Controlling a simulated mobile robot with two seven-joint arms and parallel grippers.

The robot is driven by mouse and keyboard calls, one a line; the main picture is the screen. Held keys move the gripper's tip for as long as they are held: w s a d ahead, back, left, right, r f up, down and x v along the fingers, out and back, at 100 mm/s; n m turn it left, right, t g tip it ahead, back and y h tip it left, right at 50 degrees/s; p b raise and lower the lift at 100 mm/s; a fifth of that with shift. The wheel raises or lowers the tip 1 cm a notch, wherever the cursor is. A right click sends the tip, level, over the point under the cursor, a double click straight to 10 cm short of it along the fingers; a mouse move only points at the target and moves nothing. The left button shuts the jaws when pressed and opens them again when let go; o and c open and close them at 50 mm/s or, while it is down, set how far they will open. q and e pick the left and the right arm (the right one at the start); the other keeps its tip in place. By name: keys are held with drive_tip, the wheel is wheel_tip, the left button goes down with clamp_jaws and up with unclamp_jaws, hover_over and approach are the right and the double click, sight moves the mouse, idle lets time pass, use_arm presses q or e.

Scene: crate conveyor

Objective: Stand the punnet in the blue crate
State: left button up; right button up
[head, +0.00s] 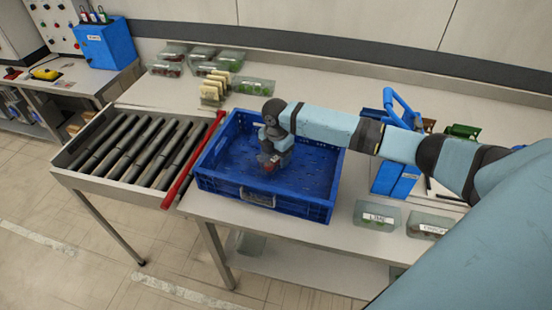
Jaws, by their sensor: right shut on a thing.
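The blue crate (262,201) stands on the table at the end of the roller conveyor, with its slatted floor mostly bare. My left gripper is not in view.
A red bar (197,158) lies between the conveyor (130,148) and the crate. Several clear punnets (203,58) and cream-coloured packs (212,88) stand behind. A blue carrier (394,178) and labelled punnets (377,216) are on the right. My right arm crosses above the table.

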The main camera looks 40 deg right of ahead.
drive_tip(key=shift+f, duration=1)
drive_tip(key=shift+f, duration=0.2)
drive_tip(key=o, duration=0.9)
drive_tip(key=shift+r, duration=0.15)
wheel_tip(320, 180, up, 12)
drive_tip(key=shift+r+b, duration=0.1)
drive_tip(key=shift+b, duration=0.3)
